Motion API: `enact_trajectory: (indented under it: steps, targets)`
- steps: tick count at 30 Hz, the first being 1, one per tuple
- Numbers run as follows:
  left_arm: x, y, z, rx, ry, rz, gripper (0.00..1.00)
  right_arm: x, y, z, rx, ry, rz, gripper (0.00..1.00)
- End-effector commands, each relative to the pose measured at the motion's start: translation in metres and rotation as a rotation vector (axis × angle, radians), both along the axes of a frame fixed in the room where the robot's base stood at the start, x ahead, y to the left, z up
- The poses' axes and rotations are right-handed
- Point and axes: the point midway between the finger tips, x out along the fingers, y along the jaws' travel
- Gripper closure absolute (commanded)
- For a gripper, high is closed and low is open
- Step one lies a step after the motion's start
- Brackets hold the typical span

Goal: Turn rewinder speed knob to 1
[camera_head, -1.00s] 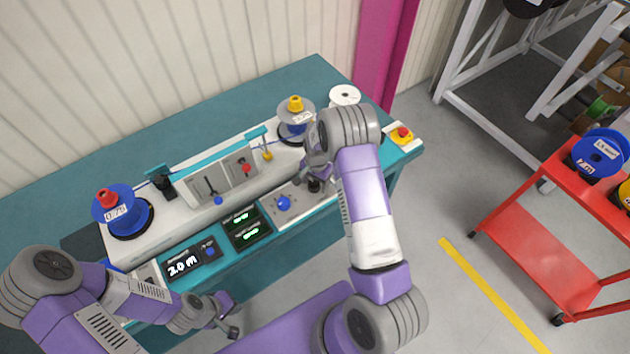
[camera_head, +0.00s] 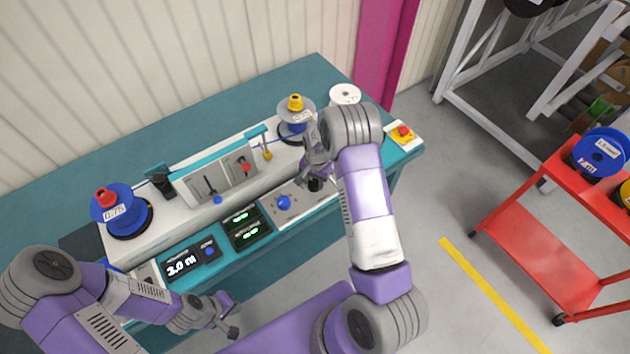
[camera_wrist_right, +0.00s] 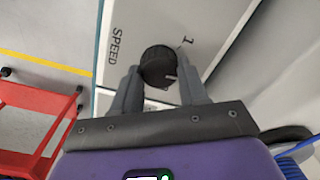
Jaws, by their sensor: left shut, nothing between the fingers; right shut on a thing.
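The black speed knob (camera_wrist_right: 157,64) sits on a white panel in the right wrist view, with the word SPEED to its left and a "1" to its upper right. A pale mark on the knob lies near its right side, by the right finger. My right gripper (camera_wrist_right: 158,78) is shut on the knob, one finger on each side. In the head view the knob (camera_head: 315,184) shows below my right gripper (camera_head: 316,176), partly hidden by it. My left gripper (camera_head: 230,328) is shut and empty, low in front of the bench.
On the rewinder bench (camera_head: 215,95) stand a blue reel (camera_head: 118,205) at left and a grey reel (camera_head: 296,122) at the back right. A blue knob (camera_head: 283,202) is left of the speed knob. A red stop button (camera_head: 403,132) is at the right end. A red cart (camera_head: 520,225) stands at right.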

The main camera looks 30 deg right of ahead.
Motion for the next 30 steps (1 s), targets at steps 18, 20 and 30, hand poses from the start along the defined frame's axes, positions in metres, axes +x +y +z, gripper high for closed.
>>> enact_trajectory:
  steps: [18, 20, 30]
  targets:
    - [0.0, 0.0, -0.034, 0.0, 0.0, 0.0, 1.0, 0.002, 0.001, -0.002, 0.001, -0.002, 0.546, 0.87]
    - [0.0, 0.0, -0.036, 0.0, 0.0, 0.0, 1.0, 0.002, 0.001, -0.002, 0.001, -0.002, 0.601, 0.87]
    - [0.0, 0.0, -0.045, 0.0, 0.0, 0.0, 1.0, 0.003, 0.002, -0.001, 0.0, -0.001, 0.841, 0.87]
